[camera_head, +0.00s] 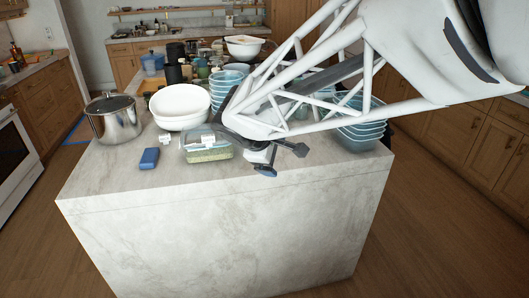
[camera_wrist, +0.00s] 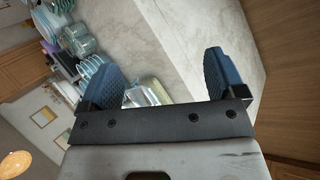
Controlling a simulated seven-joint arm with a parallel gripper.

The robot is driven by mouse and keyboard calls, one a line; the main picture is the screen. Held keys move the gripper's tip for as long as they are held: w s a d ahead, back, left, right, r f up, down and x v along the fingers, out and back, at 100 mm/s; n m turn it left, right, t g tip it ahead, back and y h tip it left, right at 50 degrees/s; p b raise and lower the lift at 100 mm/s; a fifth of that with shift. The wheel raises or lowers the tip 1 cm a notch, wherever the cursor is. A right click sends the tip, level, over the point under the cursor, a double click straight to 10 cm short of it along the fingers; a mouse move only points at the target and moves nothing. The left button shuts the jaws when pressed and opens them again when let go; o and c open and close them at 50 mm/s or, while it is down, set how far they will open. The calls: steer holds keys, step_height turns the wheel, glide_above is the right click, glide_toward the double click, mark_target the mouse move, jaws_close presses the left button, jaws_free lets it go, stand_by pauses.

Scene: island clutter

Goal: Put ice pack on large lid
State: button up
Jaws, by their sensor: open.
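A small blue block, which looks like the ice pack (camera_head: 149,158), lies flat on the island's near left part. The stainless pot behind it carries a dark-rimmed lid (camera_head: 109,103); I cannot tell whether this is the large lid. My gripper (camera_head: 282,162) is open and empty above the counter's near edge, to the right of the ice pack and well apart from it. I cannot make out the ice pack in the wrist view.
A clear food container (camera_head: 208,154) stands between the ice pack and my gripper. White bowls (camera_head: 180,112) and stacked blue-tinted containers (camera_head: 360,132) crowd the island (camera_head: 110,185) behind. The front left counter strip is clear.

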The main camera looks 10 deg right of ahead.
steer(key=s+d+m+g+y, duration=0.2)
steer(key=s+m+y, duration=0.3)
steer(key=s+m, duration=0.6)
steer(key=s+d+f, duration=0.1)
steer(key=s, duration=1.1)
steer(key=shift+m+y, duration=0.3)
steer(key=shift+o, duration=0.4)
steer(key=shift+w+r, duration=0.1)
steer(key=shift+w, duration=0.05)
